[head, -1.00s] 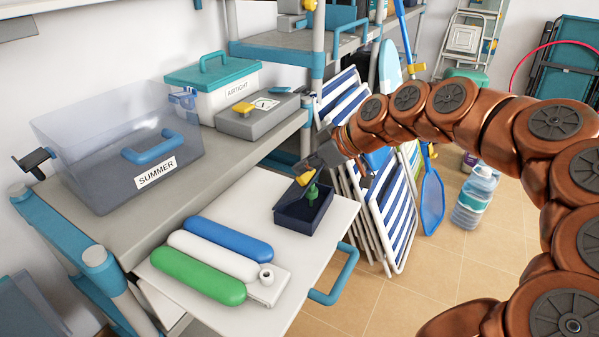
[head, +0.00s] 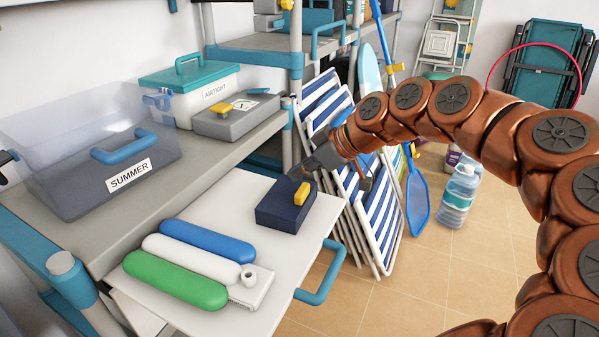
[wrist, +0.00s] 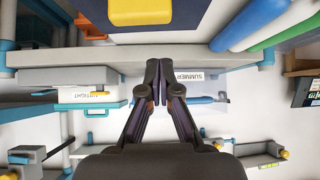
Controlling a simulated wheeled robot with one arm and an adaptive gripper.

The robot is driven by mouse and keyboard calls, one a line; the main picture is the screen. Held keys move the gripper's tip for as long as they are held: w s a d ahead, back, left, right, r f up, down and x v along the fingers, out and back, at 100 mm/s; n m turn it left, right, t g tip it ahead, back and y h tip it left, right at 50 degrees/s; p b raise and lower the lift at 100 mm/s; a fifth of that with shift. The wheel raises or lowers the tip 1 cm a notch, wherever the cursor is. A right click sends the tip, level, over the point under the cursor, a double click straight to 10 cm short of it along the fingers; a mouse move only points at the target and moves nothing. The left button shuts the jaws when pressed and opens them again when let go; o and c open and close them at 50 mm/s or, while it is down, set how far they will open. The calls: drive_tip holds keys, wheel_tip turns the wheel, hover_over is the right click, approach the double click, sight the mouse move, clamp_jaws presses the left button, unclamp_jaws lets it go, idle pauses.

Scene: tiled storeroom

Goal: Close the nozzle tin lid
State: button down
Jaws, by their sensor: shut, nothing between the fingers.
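The nozzle tin (head: 284,209) is a small dark navy box on the white pull-out board. Its lid lies flat over the top, with a yellow handle (head: 301,194) standing up from it. Whatever is inside is hidden. My gripper (head: 310,170) is just behind and above the tin, shut and empty. In the wrist view the fingertips (wrist: 158,66) meet, and the yellow handle (wrist: 140,11) and navy lid (wrist: 190,30) show at the top edge, apart from the fingers.
A clear SUMMER box (head: 90,170) and a grey case (head: 236,118) stand on the shelf behind. Striped folding chairs (head: 372,215) lean close at the right.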

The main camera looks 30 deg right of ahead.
drive_tip(key=shift+r+p, duration=0.35)
drive_tip(key=shift+r, duration=0.75)
drive_tip(key=s+d, duration=0.6)
drive_tip(key=s, duration=0.1)
drive_tip(key=shift+f, duration=0.25)
drive_tip(key=shift+s, duration=0.1)
drive_tip(key=s+a+f+g, duration=0.1)
drive_tip(key=s+a, duration=0.1)
drive_tip(key=a, duration=0.3)
drive_tip(key=s+a+f+m+g+h, duration=0.1)
drive_tip(key=s+a+f+g, duration=0.1)
drive_tip(key=a, duration=0.3)
drive_tip(key=s+a+f+g+h, duration=0.1)
drive_tip(key=s+a+f+g, duration=0.1)
drive_tip(key=a, duration=0.3)
drive_tip(key=shift+s+a, duration=0.1)
drive_tip(key=shift+s, duration=0.3)
drive_tip(key=s+a+f+m+g+h, duration=0.1)
drive_tip(key=s+f+m+g+h, duration=0.15)
drive_tip(key=s+f, duration=0.35)
drive_tip(key=s+a+f+m+g+h, duration=0.15)
drive_tip(key=s+f+m, duration=0.25)
drive_tip(key=s, duration=0.5)
wheel_tip(320, 180, up, 27)
drive_tip(key=d+p, duration=0.1)
drive_tip(key=p, duration=2.4)
drive_tip(key=shift+s+p, duration=0.3)
drive_tip(key=shift+p, duration=0.05)
